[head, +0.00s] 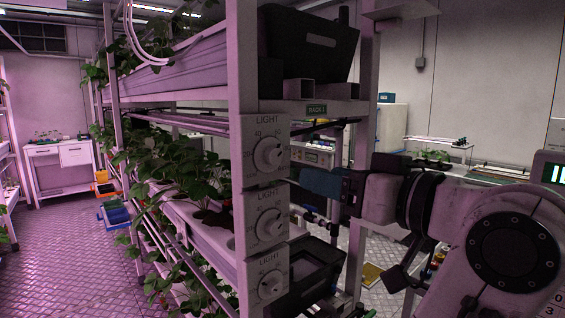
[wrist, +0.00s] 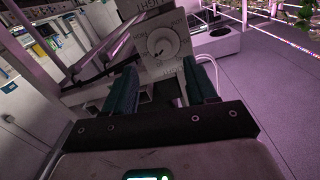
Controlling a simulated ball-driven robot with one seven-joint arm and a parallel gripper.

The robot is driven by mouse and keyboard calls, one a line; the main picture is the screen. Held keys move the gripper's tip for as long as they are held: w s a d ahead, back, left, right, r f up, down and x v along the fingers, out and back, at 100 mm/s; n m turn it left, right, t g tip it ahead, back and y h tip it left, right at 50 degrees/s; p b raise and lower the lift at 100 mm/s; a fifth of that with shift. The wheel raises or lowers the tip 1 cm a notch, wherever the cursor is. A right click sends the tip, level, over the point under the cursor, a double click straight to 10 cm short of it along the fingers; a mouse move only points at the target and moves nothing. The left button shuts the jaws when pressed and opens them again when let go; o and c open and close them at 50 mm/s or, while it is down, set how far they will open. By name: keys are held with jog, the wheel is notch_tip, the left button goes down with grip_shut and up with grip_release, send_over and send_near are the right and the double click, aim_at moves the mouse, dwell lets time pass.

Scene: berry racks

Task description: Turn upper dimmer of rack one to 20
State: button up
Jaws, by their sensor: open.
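The upper dimmer (head: 269,153) is a round white knob on a LIGHT panel on the front post of the rack labelled 1. Its scale numbers show in the head view, but its pointer setting is too small to read surely. My gripper (head: 303,180) has teal fingers and is beside the post, right of the panels, at a height between the upper and middle knobs. In the wrist view my gripper (wrist: 160,85) is open and empty. A dimmer knob (wrist: 163,46) shows beyond the fingertips, apart from them; the panel lettering looks upside down there.
The middle dimmer (head: 270,224) and lower dimmer (head: 271,285) sit below on the same post. A black bin (head: 312,45) stands on the rack's top shelf. Plants (head: 185,165) fill the left side. The aisle floor (head: 75,250) at left is largely clear.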

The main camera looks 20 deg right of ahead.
aim_at(277, 157)
jog(key=p+x, duration=0.3)
jog(key=r+p+x, duration=0.1)
jog(key=p+x, duration=0.2)
jog(key=x, duration=0.1)
jog(key=p+x, duration=0.3)
jog(key=shift+w+a+r, duration=0.1)
jog(key=shift+w+r, duration=0.1)
jog(key=shift+w, duration=0.05)
dwell(0.3)
jog(key=shift+c, duration=0.3)
jog(key=c, duration=1)
